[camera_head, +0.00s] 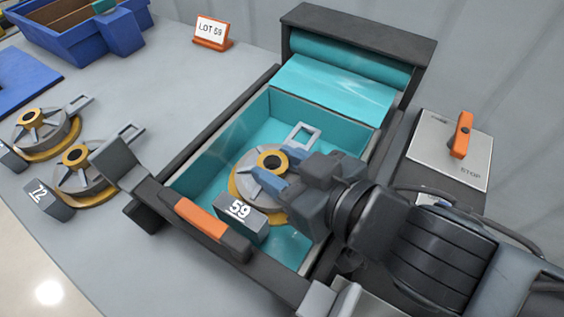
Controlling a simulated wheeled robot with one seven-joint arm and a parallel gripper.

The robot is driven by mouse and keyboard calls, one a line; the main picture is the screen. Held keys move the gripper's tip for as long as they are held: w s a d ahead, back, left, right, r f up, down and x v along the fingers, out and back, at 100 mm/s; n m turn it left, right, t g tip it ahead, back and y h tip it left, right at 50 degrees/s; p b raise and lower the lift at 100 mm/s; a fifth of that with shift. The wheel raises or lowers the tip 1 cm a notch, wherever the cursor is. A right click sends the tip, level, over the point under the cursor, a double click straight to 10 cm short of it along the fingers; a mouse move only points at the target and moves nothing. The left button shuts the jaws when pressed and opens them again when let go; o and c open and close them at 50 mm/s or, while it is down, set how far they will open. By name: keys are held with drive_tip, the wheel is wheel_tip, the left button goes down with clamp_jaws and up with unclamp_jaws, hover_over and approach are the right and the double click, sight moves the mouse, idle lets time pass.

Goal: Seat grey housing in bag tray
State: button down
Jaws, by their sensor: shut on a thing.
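The grey housing (247,164) has a gold ring, a gold hub, a loop handle (303,135) and a dark block (241,218) marked 59. It is inside the teal-lined bag tray (204,167), near the front half. My gripper (270,178) reaches in from the right and is shut on the housing near its hub. The fingers hide part of the housing's right side. I cannot tell whether its underside touches the tray floor.
Two similar housings (88,172) (42,132) stand on the table at left. An orange handle (212,231) is on the tray's front bar. A teal film roll (350,57) is behind the tray. A panel (447,150) with an orange lever is at right. A "LOT 59" sign (211,31) and blue bin (65,42) stand behind.

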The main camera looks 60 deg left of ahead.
drive_tip(key=shift+f+b, duration=0.4)
drive_tip(key=shift+f, duration=0.3)
drive_tip(key=shift+c, duration=2.4)
unclamp_jaws()
drive_tip(key=v, duration=0.7)
drive_tip(key=shift+w+d+r, duration=0.1)
drive_tip(key=shift+d, duration=0.25)
